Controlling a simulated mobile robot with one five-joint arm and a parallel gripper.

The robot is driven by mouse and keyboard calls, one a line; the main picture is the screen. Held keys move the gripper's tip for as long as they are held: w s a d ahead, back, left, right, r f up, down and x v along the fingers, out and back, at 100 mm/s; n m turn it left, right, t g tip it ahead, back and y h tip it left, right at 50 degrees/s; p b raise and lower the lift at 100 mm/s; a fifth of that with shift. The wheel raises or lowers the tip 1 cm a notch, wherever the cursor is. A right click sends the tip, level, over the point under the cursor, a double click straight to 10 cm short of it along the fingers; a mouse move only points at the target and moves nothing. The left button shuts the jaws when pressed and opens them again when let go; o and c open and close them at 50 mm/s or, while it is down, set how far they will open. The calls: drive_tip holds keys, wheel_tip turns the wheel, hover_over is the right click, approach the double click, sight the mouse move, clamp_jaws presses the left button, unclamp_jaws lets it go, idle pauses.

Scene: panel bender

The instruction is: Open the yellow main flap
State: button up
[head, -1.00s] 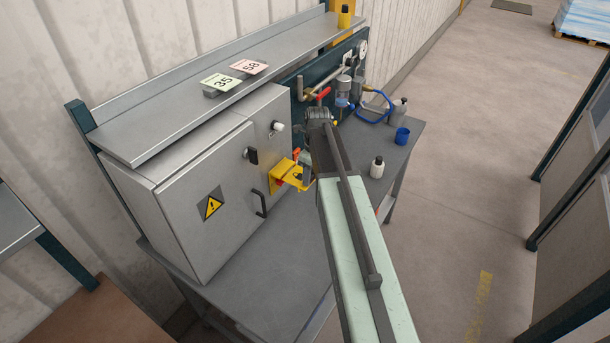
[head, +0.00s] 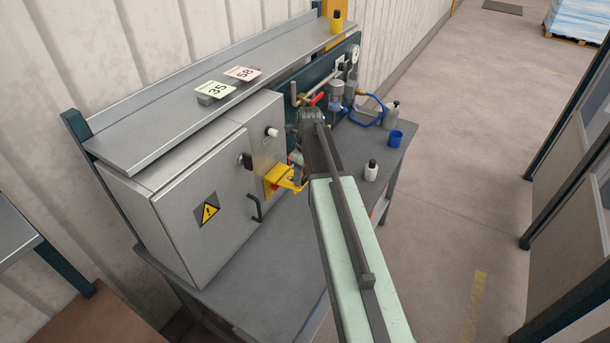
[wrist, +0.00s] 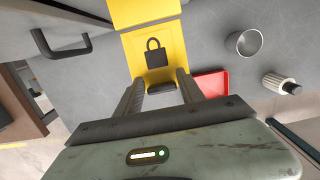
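The yellow main flap (head: 291,183) is on the right part of the grey cabinet front and sticks out from it; its exact angle is hard to tell. In the wrist view the flap (wrist: 152,52) carries a black padlock symbol, with another yellow surface (wrist: 145,12) above it. My gripper (wrist: 160,88) is open, its two fingers apart at the flap's near edge. A small dark piece lies between the fingers; I cannot tell whether they touch it. In the head view my arm hides most of the gripper.
The cabinet (head: 190,200) has a black door handle (head: 255,208) left of the flap. A red tray (wrist: 212,83) lies right of the fingers. A white bottle (head: 371,171) and blue cup (head: 395,138) stand on the bench. The bench front (head: 270,270) is clear.

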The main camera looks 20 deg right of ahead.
drive_tip(key=shift+o, duration=0.9)
drive_tip(key=r+p, duration=0.8)
drive_tip(key=shift+s+d, duration=0.25)
drive_tip(key=shift+s, duration=0.1)
drive_tip(key=shift+f, duration=0.15)
drive_tip(key=shift+o, duration=0.4)
